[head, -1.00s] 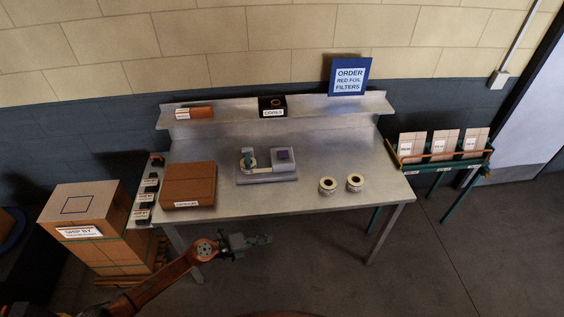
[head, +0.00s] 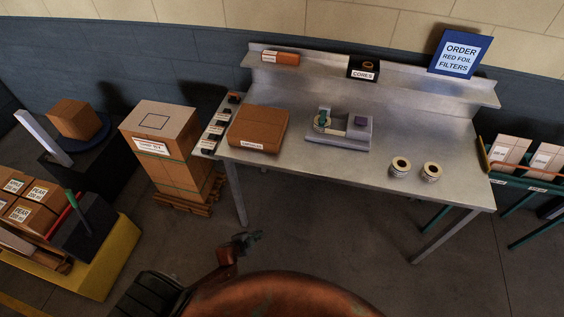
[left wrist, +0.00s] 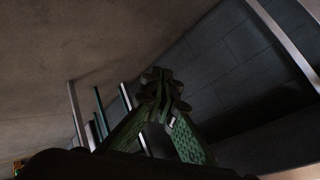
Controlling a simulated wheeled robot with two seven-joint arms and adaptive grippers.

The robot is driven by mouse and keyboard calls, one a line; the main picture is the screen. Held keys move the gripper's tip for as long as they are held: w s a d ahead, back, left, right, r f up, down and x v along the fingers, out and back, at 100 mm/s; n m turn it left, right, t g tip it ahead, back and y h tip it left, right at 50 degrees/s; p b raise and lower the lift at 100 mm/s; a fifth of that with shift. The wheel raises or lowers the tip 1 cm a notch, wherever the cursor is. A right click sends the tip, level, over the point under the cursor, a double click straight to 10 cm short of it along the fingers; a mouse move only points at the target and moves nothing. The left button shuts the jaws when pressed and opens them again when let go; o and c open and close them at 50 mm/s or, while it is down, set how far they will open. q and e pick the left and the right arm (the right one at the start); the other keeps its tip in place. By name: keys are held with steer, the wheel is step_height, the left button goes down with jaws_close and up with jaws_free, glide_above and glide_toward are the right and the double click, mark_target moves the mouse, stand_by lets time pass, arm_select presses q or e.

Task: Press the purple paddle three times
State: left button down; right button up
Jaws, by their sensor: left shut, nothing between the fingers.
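My left gripper (head: 250,237) is shut and empty. It is in front of the table, over the floor, well apart from the paddle. In the left wrist view its green fingers meet at the tips (left wrist: 162,82), and the paddle does not show there. My right gripper is not in view.
The metal table (head: 300,170) also bears a brown box (head: 258,128) and two pale rolls (head: 400,166). Stacked cartons (head: 160,145) stand left. Floor before the table is clear.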

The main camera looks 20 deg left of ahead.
arm_select(q)
steer(key=s+a+f+n+g+y+b, duration=0.1)
steer(key=s+f+n+g+b, duration=0.2)
steer(key=s+f, duration=0.9)
steer(key=s+a+f+n+g+y, duration=0.15)
steer(key=s+f+n, duration=0.45)
steer(key=s, duration=1)
steer(key=s+d+f+g, duration=0.2)
steer(key=s+f, duration=0.1)
steer(key=s, duration=0.4)
steer(key=s+d+f+n+g+b, duration=0.1)
steer(key=s+f, duration=0.3)
steer(key=s, duration=0.4)
steer(key=shift+s+d+g+h, duration=0.3)
steer(key=shift+d+g+h, duration=0.05)
steer(key=shift+d+h, duration=0.1)
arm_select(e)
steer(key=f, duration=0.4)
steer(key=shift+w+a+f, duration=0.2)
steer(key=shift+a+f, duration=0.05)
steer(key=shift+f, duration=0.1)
